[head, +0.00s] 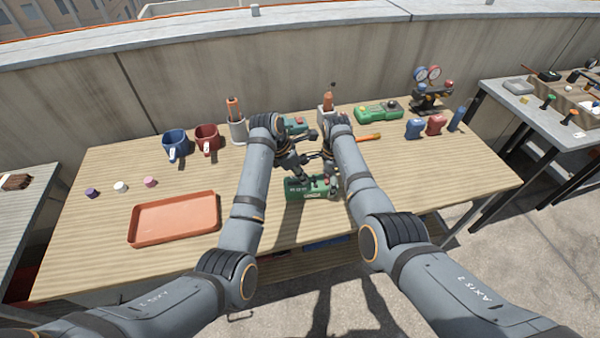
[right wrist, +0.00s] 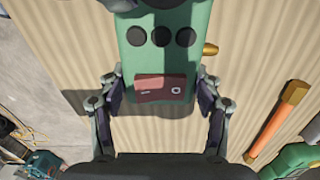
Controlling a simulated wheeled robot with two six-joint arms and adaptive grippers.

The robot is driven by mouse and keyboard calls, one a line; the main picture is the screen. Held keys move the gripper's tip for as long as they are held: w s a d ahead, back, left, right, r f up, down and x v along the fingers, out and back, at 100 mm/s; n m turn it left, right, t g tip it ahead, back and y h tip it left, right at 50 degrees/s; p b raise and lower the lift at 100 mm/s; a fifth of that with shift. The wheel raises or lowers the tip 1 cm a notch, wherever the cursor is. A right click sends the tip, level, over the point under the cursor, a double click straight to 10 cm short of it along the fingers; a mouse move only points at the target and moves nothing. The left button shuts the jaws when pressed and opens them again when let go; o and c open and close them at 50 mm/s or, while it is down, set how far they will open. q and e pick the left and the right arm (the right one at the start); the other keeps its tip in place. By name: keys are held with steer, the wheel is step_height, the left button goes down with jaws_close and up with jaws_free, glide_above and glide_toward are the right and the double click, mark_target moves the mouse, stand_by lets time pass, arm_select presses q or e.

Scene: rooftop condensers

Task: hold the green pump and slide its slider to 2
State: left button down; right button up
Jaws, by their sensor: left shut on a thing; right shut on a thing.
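The green pump (head: 308,194) lies at the front middle of the table, white lettering on its near side. In the right wrist view the pump (right wrist: 160,62) shows three dark round spots, a red-brown rocker switch (right wrist: 165,88) and a brass fitting (right wrist: 210,49). My right gripper (right wrist: 162,100) is shut on the pump body at its rocker end, one finger on each side; it also shows in the head view (head: 329,180). My left gripper (head: 300,177) is at the pump's other end, shut on what seems to be the dark slider (right wrist: 163,3), mostly hidden.
An orange tray (head: 175,218) lies to the left. A second green device (head: 378,111) and a gauge set (head: 430,90) stand at the back right. The table's right front is clear.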

arm_select(q)
steer(key=shift+a, duration=0.15)
steer(key=shift+s+a, duration=0.15)
steer(key=shift+a, duration=0.75)
steer(key=c, duration=1.1)
jaws_free()
steer(key=shift+o, duration=0.2)
steer(key=v, duration=0.7)
steer(key=shift+r, duration=0.2)
